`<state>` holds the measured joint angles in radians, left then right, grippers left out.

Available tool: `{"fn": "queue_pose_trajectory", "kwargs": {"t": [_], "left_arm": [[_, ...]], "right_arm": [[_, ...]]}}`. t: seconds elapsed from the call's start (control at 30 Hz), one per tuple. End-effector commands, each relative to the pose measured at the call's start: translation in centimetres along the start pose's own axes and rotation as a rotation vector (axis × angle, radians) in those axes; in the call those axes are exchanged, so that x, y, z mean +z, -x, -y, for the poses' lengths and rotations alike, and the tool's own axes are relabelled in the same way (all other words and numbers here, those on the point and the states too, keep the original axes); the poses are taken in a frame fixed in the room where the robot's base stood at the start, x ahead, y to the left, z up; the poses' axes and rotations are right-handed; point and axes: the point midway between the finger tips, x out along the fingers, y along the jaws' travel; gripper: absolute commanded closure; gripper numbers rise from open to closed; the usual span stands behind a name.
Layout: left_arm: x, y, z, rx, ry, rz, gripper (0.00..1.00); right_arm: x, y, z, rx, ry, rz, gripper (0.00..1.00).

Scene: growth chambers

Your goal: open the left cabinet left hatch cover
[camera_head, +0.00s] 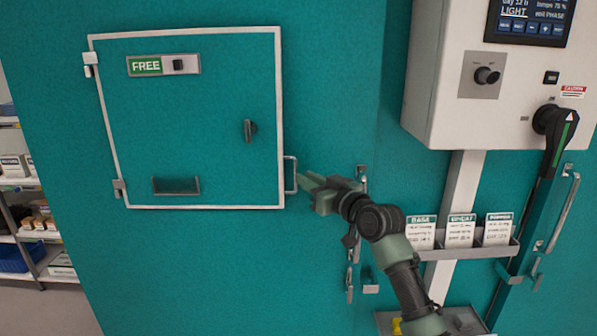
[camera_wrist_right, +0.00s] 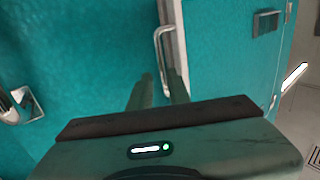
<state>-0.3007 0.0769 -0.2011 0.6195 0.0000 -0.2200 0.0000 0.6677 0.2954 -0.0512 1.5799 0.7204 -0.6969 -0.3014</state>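The hatch cover (camera_head: 215,110) is a teal panel in a white frame, with a green FREE label (camera_head: 146,65), a small dark latch knob (camera_head: 250,130) and hinges on its left edge. It looks closed. Its upright metal bar handle (camera_head: 290,175) is at the right edge and also shows in the right wrist view (camera_wrist_right: 158,50). My right gripper (camera_head: 305,180) is just right of the handle, pointing left at it. In the right wrist view its two fingers (camera_wrist_right: 160,88) are apart, with the handle's lower end between or just beyond their tips; contact cannot be told. My left gripper is out of view.
A white control box (camera_head: 445,90) with a screen and a black lever (camera_head: 555,130) stands out from the wall at the right. A card rack (camera_head: 470,252) hangs below it. Shelves with boxes (camera_head: 25,230) are at the far left.

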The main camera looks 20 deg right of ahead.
Motion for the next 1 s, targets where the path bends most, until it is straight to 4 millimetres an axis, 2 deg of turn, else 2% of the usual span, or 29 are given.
{"fn": "queue_pose_trajectory", "kwargs": {"t": [0.1,0.3,0.6,0.63,0.7,1.0], "left_arm": [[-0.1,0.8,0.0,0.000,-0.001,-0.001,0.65],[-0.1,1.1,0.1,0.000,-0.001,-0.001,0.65],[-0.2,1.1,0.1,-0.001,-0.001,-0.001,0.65],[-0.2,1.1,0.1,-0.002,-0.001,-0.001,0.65],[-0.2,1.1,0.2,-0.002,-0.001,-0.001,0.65],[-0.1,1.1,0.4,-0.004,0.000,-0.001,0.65]], "right_arm": [[-0.2,-1.8,0.1,-0.001,-0.003,0.001,0.82],[-0.1,-3.4,0.1,0.000,-0.001,0.001,0.82],[0.1,-3.6,0.1,0.000,0.000,0.001,0.82],[0.1,-3.6,0.1,0.000,0.000,0.001,0.85],[0.1,-3.6,0.1,0.000,0.000,0.001,1.00],[0.1,-3.6,0.0,0.000,0.000,0.001,1.00]]}}
